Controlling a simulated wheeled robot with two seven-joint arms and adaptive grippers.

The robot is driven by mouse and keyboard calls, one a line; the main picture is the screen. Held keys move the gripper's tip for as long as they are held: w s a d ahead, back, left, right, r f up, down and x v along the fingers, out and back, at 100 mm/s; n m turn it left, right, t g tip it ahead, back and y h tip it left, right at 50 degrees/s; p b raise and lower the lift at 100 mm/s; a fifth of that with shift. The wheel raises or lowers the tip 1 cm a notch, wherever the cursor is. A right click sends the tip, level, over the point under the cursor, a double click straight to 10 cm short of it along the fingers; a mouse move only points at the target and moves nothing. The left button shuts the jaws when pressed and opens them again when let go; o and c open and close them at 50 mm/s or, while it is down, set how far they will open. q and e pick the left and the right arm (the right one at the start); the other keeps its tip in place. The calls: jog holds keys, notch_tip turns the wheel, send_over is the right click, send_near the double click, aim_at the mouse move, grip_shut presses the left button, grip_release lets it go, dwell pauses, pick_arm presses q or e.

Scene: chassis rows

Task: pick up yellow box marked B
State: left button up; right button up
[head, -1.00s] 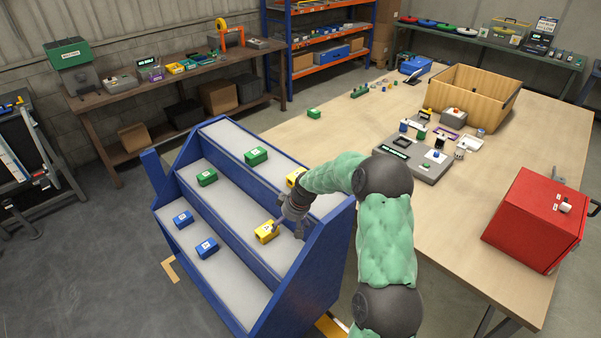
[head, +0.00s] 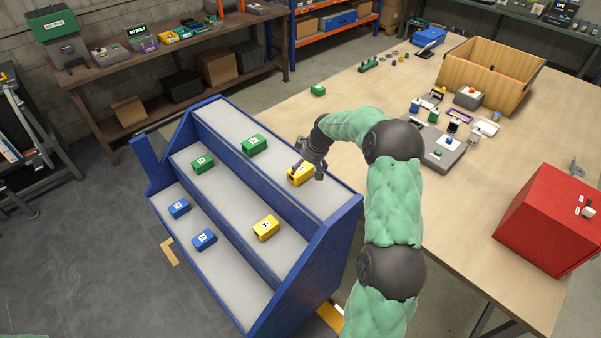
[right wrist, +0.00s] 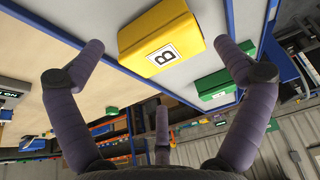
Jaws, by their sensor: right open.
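The yellow box marked B (head: 297,176) sits on the top step of the blue rack, toward its right end. In the right wrist view the yellow box (right wrist: 160,35) shows its B label facing the camera. My right gripper (head: 310,172) is right at this box in the head view. In the right wrist view my right gripper (right wrist: 165,60) is open, with its fingers spread to either side of the box and not closed on it. My left gripper is not in view.
A yellow box marked A (head: 265,228) sits on the middle step. Green boxes (head: 254,145) and (head: 202,163) and blue boxes (head: 179,208) stand on the rack (head: 349,215). The table (head: 470,205) holds a red cabinet (head: 545,220) and a wooden crate (head: 480,75).

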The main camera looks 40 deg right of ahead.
aim_at(301, 168)
jog(key=shift+w+x, duration=0.1)
jog(key=shift+x, duration=1.25)
jog(key=shift+w+x, duration=0.15)
jog(key=shift+x, duration=1.2)
jog(key=shift+a+r, duration=0.1)
jog(key=shift+r, duration=0.05)
jog(key=c, duration=1.6)
jog(key=shift+c, duration=0.4)
jog(key=shift+r, duration=0.15)
